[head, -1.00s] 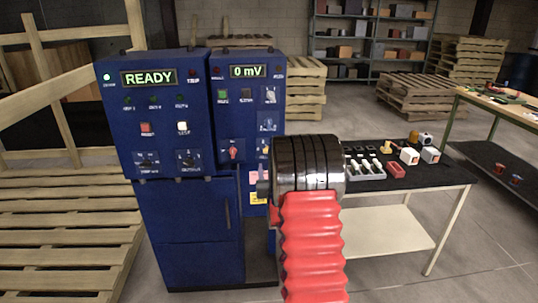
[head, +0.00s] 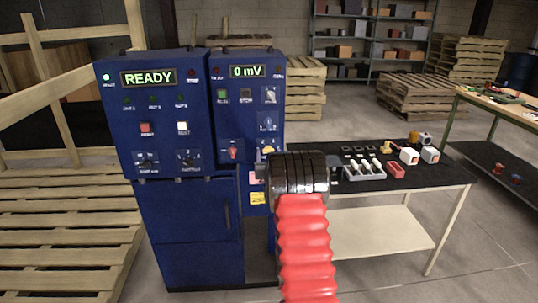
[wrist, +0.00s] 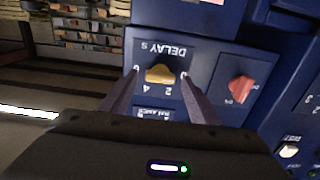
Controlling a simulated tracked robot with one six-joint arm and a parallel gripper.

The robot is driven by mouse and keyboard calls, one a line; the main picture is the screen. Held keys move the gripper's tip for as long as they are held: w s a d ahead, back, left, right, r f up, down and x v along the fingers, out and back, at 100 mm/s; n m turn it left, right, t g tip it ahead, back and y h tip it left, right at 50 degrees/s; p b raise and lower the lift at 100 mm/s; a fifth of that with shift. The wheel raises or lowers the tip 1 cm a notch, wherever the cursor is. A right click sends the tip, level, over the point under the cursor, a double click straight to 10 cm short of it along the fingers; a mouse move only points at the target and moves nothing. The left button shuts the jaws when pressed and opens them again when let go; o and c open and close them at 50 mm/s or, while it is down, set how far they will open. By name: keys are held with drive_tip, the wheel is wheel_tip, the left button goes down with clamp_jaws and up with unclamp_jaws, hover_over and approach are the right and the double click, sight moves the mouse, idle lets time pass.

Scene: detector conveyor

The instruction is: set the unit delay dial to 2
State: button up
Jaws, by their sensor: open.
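The unit delay dial (wrist: 160,74) is a yellow knob on a blue plate marked "DELAY s", upside down in the wrist view. The figures 2 and 4 show below it there. The knob lies roughly crosswise; I cannot tell which figure it points to. In the head view the yellow dial (head: 266,150) is on the right cabinet, partly hidden by my arm. My gripper (wrist: 160,72) is open, with one finger to each side of the dial; I cannot tell whether they touch it. In the head view its fingers are hidden behind my wrist.
A red knob (wrist: 240,90) sits beside the dial plate. The left blue cabinet (head: 165,115) has a "READY" display, buttons and two black dials. A dark-topped table (head: 448,176) with a grey tray and small parts stands to the right.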

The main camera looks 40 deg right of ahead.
drive_tip(key=shift+w+d, duration=0.3)
drive_tip(key=shift+w, duration=0.15)
drive_tip(key=shift+c, duration=0.2)
drive_tip(key=c, duration=1)
drive_tip(key=shift+m, duration=0.4)
drive_tip(key=m, duration=1.1)
drive_tip(key=shift+s+d+f, duration=0.1)
drive_tip(key=shift+s+d, duration=0.05)
